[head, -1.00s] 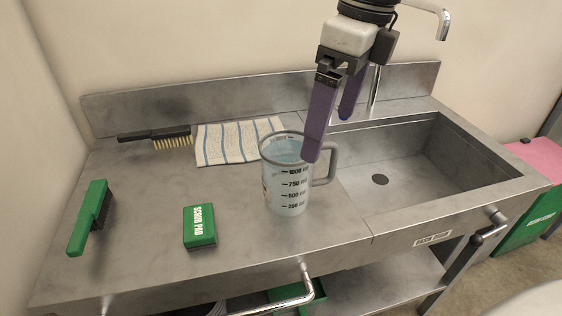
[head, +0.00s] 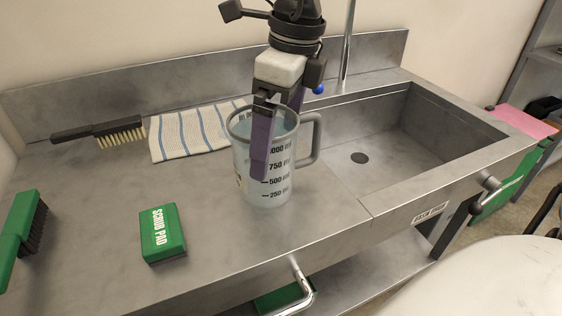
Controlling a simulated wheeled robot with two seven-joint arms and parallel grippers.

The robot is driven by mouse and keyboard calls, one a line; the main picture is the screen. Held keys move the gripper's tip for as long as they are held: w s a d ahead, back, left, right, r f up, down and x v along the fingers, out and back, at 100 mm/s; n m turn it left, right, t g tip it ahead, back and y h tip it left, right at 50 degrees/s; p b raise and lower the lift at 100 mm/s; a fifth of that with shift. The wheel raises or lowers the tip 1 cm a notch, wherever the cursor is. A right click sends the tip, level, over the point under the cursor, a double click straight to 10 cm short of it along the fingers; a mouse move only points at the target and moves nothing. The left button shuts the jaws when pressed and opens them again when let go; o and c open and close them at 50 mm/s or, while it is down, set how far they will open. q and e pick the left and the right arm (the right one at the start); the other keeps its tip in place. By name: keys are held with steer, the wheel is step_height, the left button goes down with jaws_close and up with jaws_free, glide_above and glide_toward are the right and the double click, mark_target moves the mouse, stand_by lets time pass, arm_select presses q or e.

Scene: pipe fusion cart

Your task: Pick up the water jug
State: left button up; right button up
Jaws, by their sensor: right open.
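The water jug (head: 282,186) is a clear, upright measuring jug with black volume marks. It stands on the steel counter left of the sink, its handle (head: 312,140) pointing right. My right gripper (head: 270,150) has come down over the jug from above, with its purple fingers apart. One finger passes in front of the jug's near wall, reaching about halfway down. The other finger shows at the rim, its tip hidden; I cannot tell whether it is inside the jug. My left gripper is not in view.
A green scrub pad (head: 162,234) lies left of the jug. A striped cloth (head: 190,132) and a black-handled brush (head: 110,131) lie behind. A green brush (head: 20,235) is far left. The sink basin (head: 425,135) and tall faucet pipe (head: 347,45) are to the right.

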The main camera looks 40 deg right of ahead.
steer(key=f, duration=0.3)
steer(key=a+f, duration=0.1)
steer(key=f, duration=0.1)
steer(key=shift+w, duration=0.25)
steer(key=c, duration=1.2)
steer(key=shift+w+r, duration=0.1)
steer(key=shift+r, duration=0.05)
steer(key=shift+c, duration=0.3)
